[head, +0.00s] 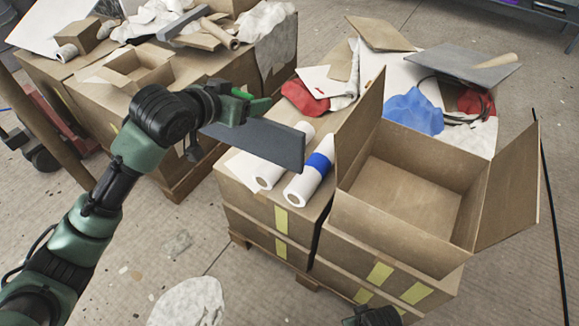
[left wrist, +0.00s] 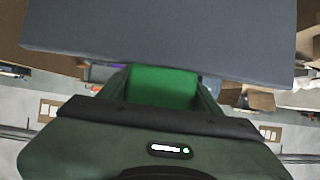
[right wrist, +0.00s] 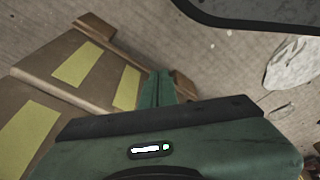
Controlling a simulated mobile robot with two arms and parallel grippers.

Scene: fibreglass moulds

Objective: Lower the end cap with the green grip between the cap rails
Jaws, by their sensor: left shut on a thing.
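The end cap (head: 262,143) is a flat dark grey panel. It hangs on edge in the air, left of and partly in front of the white rolls in the head view. Its green grip (head: 241,93) is held by my left gripper (head: 232,104). In the left wrist view the cap (left wrist: 160,30) fills the top and the green grip (left wrist: 163,88) sits between the fingers. I cannot make out the cap rails in any view. My right gripper (right wrist: 157,88) is empty, its fingers together, beside cartons low in the right wrist view.
An open empty carton (head: 405,195) stands on stacked boxes at the right. Two white rolls (head: 308,177) lie beside it, one with a blue band. Cluttered boxes (head: 140,75) stand at the back left. The floor (head: 150,245) at the front left is mostly clear.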

